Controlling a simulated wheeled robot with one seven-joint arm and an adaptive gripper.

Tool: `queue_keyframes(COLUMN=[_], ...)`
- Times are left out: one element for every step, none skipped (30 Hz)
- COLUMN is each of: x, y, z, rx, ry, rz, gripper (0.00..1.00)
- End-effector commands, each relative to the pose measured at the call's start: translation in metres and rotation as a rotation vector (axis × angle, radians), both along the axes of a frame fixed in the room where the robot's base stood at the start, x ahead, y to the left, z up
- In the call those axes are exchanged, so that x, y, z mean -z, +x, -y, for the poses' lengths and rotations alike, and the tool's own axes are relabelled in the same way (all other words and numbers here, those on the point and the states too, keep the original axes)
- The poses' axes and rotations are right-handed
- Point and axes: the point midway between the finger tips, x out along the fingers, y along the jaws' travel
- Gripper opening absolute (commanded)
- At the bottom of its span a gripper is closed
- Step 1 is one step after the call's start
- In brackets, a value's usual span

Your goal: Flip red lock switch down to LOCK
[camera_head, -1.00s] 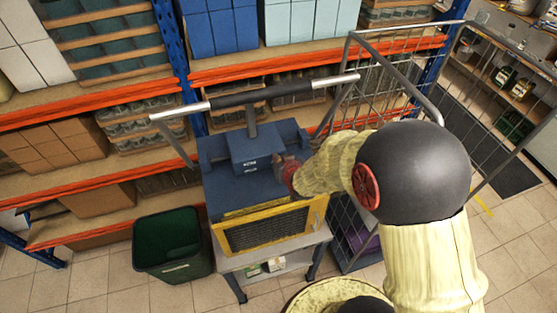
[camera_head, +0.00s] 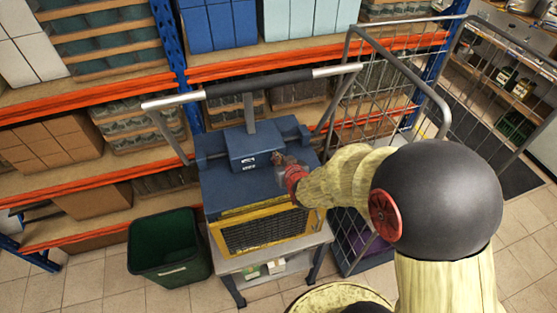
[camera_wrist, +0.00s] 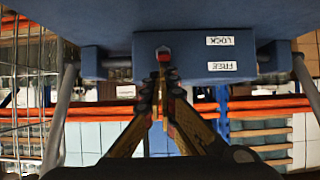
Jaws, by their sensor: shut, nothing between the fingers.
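A blue machine head (camera_head: 255,148) stands on the cabinet in the head view, with two white labels on its front. The wrist view is upside down and shows this blue box (camera_wrist: 200,48) with the LOCK label (camera_wrist: 219,41) and the FREE label (camera_wrist: 222,66). The small red switch (camera_wrist: 163,54) sits beside these labels. My gripper (camera_wrist: 165,74) is shut and empty, its tips right at the switch; I cannot tell whether they touch it. In the head view my gripper (camera_head: 278,159) is at the box's right front edge. The switch is hidden there.
A long bar handle (camera_head: 255,88) rises above the machine. A yellow-framed grille (camera_head: 265,232) is at the front. A green bin (camera_head: 165,245) stands left, a wire cage trolley (camera_head: 400,75) right, and loaded shelves behind. Floor is free in front of the bin.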

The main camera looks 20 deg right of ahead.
Motion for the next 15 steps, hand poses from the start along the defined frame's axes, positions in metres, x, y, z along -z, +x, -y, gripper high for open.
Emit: queue_keyframes(x=[0.0027,0.0029,0.0031,0.0033,0.0034,0.0037,0.004,0.0042,0.0045,0.0047,0.0048,0.0051,0.0052,0.0057,0.006], y=[-0.0004,-0.0006,-0.0008,-0.0009,-0.0013,-0.0016,-0.0019,-0.0022,-0.0025,-0.0027,-0.0029,-0.003,-0.0031,-0.0034,-0.0036], z=[0.0001,0.0001,0.0001,0.0001,0.0001,0.0001,0.0001,0.0001,0.0001,0.0001,0.0001,0.0001,0.0001,0.0001,0.0001], rx=[0.0,0.0,0.0,0.0,0.0,0.0,0.0,0.0,0.0,0.0,0.0,0.0,0.0,0.0,0.0], ry=[0.0,0.0,0.0,0.0,0.0,0.0,0.0,0.0,0.0,0.0,0.0,0.0,0.0,0.0,0.0], rz=[0.007,0.011,0.017,0.021,0.025,0.031,0.035,0.039,0.044,0.048,0.052,0.058,0.063,0.068,0.074], gripper=[0.0,0.0,0.0,0.0,0.0,0.0,0.0,0.0,0.0,0.0,0.0,0.0,0.0,0.0,0.0])
